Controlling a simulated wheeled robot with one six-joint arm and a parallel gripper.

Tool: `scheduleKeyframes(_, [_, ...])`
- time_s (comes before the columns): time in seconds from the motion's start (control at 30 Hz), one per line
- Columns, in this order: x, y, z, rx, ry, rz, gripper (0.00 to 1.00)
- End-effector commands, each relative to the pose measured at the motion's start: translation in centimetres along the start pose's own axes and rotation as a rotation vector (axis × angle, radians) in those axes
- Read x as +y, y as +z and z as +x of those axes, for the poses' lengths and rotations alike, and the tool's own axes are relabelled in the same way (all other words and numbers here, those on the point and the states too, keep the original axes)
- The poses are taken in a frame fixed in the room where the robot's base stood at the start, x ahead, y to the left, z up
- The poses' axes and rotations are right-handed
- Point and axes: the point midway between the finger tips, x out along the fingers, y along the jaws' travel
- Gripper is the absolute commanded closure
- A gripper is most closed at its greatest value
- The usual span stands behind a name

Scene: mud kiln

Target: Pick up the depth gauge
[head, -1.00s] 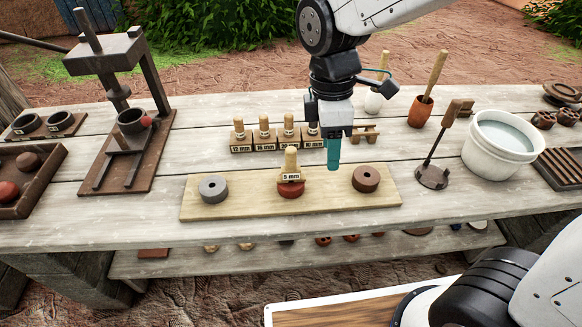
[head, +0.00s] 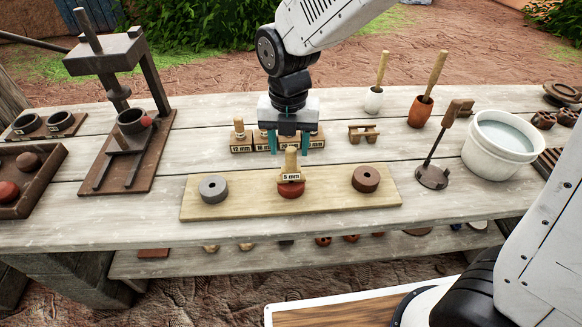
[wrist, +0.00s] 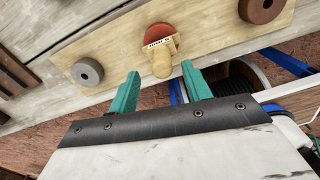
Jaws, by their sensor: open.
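A depth gauge (head: 291,165) with a pale wooden handle and a plate reading 5 mm stands on a red clay disc (head: 291,190) in the middle of the light board. In the wrist view the same gauge (wrist: 161,62) has its handle end pointing toward my gripper (wrist: 160,74), roughly between the two teal fingertips. In the head view my gripper (head: 288,147) is open, pointing down, just behind and above the gauge's handle. I see no contact with the gauge. My fingers partly hide the row of similar labelled gauges (head: 241,139) behind.
The board (head: 330,203) also carries a grey ring (head: 213,189) and a brown ring (head: 366,179). A wooden press (head: 125,150) stands left. A small wooden stand (head: 363,134), a tool on a round base (head: 432,177) and a white bucket (head: 500,143) are at right.

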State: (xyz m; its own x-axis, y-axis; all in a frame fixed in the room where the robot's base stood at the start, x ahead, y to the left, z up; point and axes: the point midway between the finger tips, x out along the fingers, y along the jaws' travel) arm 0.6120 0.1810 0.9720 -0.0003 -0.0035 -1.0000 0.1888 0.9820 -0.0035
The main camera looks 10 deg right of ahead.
Motion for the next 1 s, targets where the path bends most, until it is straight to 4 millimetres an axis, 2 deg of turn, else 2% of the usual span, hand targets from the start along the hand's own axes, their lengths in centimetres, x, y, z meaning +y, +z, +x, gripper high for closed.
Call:
scheduleKeyframes(0.3, [-0.4, 0.3, 4.5, 0.002, -0.002, 0.002, 0.51])
scheduleKeyframes(0.6, [-0.4, 0.3, 5.0, -0.001, 0.000, 0.003, 0.51])
scheduleKeyframes(0.63, [-0.4, 0.3, 5.0, -0.001, 0.000, 0.003, 0.54])
scheduleKeyframes(0.7, [-0.4, 0.3, 5.0, -0.001, 0.000, 0.003, 0.73])
scheduleKeyframes(0.8, [-0.4, 0.3, 5.0, 0.000, 0.000, 0.003, 0.97])
scheduleKeyframes(1.0, [-0.4, 0.3, 5.0, 0.000, 0.000, 0.003, 1.00])
